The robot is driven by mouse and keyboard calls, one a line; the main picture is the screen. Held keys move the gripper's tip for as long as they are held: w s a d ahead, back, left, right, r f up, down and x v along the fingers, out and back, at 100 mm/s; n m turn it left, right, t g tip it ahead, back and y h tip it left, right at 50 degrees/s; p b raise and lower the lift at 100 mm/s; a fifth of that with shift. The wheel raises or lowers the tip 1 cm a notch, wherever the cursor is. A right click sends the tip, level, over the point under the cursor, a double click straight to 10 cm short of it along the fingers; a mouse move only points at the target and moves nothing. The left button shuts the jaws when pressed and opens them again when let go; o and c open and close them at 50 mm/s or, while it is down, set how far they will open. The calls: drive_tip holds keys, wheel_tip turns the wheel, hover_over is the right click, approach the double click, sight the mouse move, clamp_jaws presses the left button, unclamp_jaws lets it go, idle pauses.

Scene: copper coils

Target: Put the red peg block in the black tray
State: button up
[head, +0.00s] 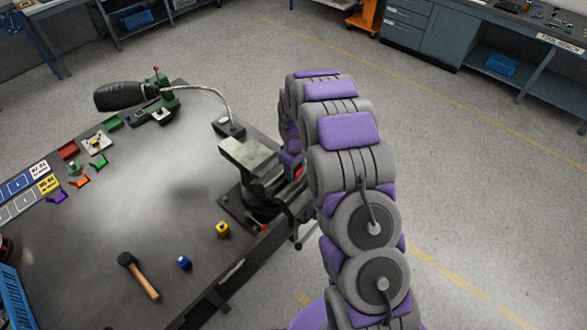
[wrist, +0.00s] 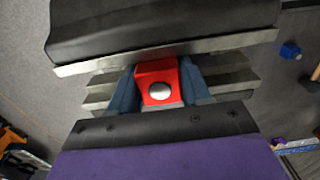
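The red peg block (wrist: 158,72) with a round silver knob shows in the middle of the wrist view. My gripper (wrist: 160,84) has its two blue-grey fingers against the block's left and right sides, with no clear gap. Metal jaws of the vise (wrist: 235,75) lie around and behind the fingers. I cannot tell whether the block still touches the vise. In the head view, my gripper is mostly hidden behind my arm at the vise (head: 248,160), and a small patch of red (head: 298,172) shows there. I cannot make out a black tray in either view.
The dark workbench (head: 130,210) holds a yellow block (head: 222,229), a blue block (head: 184,262) and a hammer (head: 138,276). The bench middle is clear. Open floor lies to the right.

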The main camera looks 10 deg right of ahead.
drive_tip(key=c, duration=0.3)
drive_tip(key=shift+c, duration=0.2)
drive_tip(key=shift+r, duration=2.5)
drive_tip(key=shift+r, duration=0.2)
drive_tip(key=shift+r, duration=1.3)
drive_tip(key=shift+f, duration=0.1)
